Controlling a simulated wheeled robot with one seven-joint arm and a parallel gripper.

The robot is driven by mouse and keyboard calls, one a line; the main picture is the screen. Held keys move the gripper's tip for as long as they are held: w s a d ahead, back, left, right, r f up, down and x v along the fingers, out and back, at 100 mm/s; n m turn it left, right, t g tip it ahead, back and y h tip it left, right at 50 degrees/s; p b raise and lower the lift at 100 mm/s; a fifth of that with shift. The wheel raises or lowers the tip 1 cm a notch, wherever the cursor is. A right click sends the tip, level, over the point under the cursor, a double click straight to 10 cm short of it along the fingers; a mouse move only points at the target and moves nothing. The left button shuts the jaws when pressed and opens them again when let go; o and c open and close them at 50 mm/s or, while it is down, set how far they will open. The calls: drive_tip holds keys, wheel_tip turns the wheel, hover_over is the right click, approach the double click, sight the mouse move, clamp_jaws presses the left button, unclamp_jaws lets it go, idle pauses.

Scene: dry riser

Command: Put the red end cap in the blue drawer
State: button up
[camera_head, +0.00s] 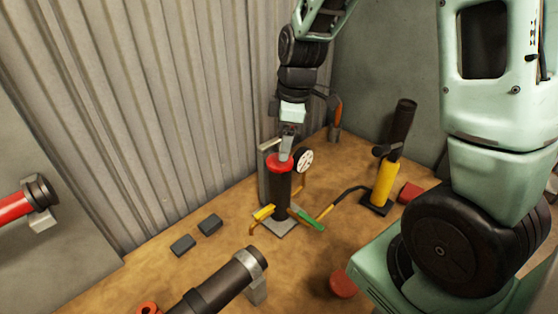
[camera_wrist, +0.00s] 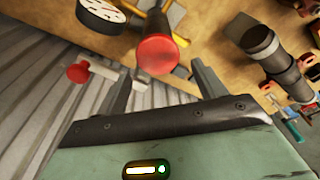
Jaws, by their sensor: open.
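A red round cap (camera_head: 279,163) sits on top of an upright black pipe (camera_head: 281,196); it looks like the red end cap. In the wrist view the red cap (camera_wrist: 157,54) lies ahead of and between my two fingers. My gripper (camera_head: 286,156) is just above or beside the cap in the head view, pointing down; I cannot tell whether it touches. In the wrist view my gripper (camera_wrist: 160,72) has its fingers apart, with nothing clearly held. I see no blue drawer in either view.
A round white gauge (camera_head: 305,160) is beside the pipe top. Yellow and green handles (camera_head: 310,220) stick out at its foot. A yellow cylinder (camera_head: 383,184) stands to the right. A dark pipe (camera_head: 218,285) is in front, and a red disc (camera_head: 343,283) lies on the floor. A corrugated wall (camera_head: 180,120) is behind.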

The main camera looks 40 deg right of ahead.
sight(280, 166)
drive_tip(key=shift+w+a+f+p, duration=0.15)
drive_tip(key=shift+f+p, duration=0.45)
drive_tip(key=shift+f, duration=1.1)
drive_tip(key=shift+w+a+f+p, duration=0.15)
drive_tip(key=shift+f+p, duration=0.4)
drive_tip(key=shift+f, duration=1.1)
drive_tip(key=shift+d, duration=0.1)
drive_tip(key=shift+c, duration=0.3)
drive_tip(key=shift+w, duration=0.1)
drive_tip(key=c, duration=0.9)
